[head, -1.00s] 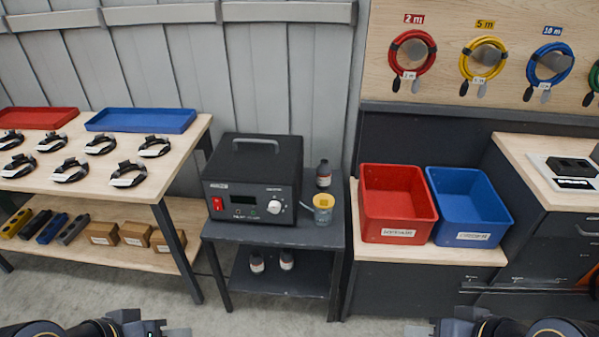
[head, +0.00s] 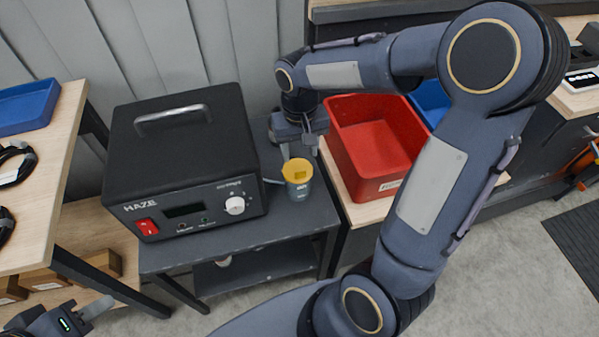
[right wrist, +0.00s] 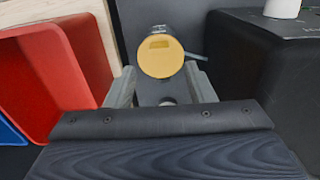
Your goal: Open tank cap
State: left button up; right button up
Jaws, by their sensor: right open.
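The tank (head: 298,190) is a small grey cup with a yellow cap (head: 297,171) on top. It stands upright on the dark stand, right beside the haze machine (head: 185,165). My right gripper (head: 298,152) is just behind and above the cap in the head view, pointing down. In the right wrist view the yellow cap (right wrist: 161,57) shows just past the open fingers (right wrist: 160,90), roughly centred between them, with nothing held. I cannot tell whether a finger touches it. My left gripper (head: 92,310) is at the lower left, away from the tank, and its jaw opening is unclear.
A red bin (head: 375,150) stands close to the right of the tank, with a blue bin (head: 430,100) behind my right arm. A thin hose joins tank and machine. A wooden table (head: 50,200) is at the left. The bottle behind the tank is hidden.

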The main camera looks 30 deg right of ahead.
aim_at(301, 171)
notch_tip(301, 171, down, 7)
jog(key=shift+s+f+b, duration=0.1)
jog(key=shift+f+b, duration=0.1)
jog(key=shift+b, duration=0.35)
grip_shut()
